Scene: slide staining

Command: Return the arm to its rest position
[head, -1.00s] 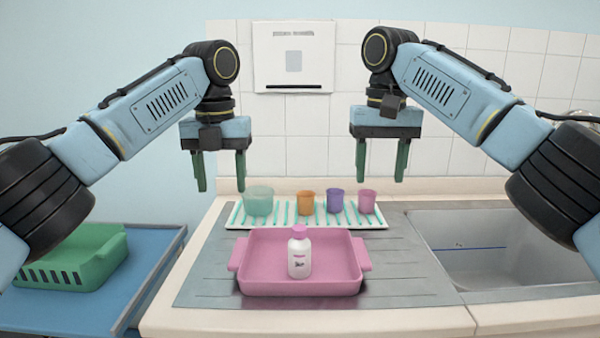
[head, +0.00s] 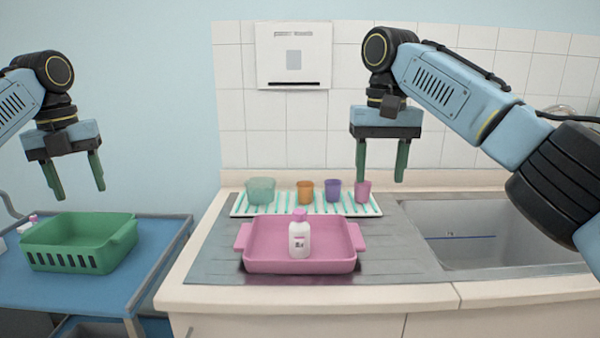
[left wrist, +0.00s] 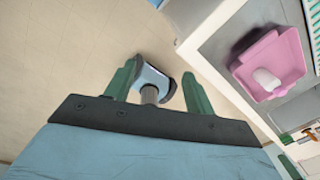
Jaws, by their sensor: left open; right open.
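My left gripper (head: 74,178) is open and empty, its green fingers pointing down above the green basket (head: 60,262) on the blue cart. In the left wrist view its fingers (left wrist: 165,80) are spread, with nothing held between them. My right gripper (head: 382,162) is open and empty, hanging above the right end of the white striped rack. A white bottle with a pink cap (head: 299,240) stands upright in the pink tray (head: 262,267) on the counter. The tray also shows at the upper right of the left wrist view (left wrist: 245,75).
The striped rack (head: 240,212) behind the tray holds a teal cup (head: 261,191), an orange cup (head: 305,193), a purple cup (head: 333,190) and a pink cup (head: 363,192). A sink (head: 490,235) is at the right. The blue cart (head: 150,262) stands left of the counter.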

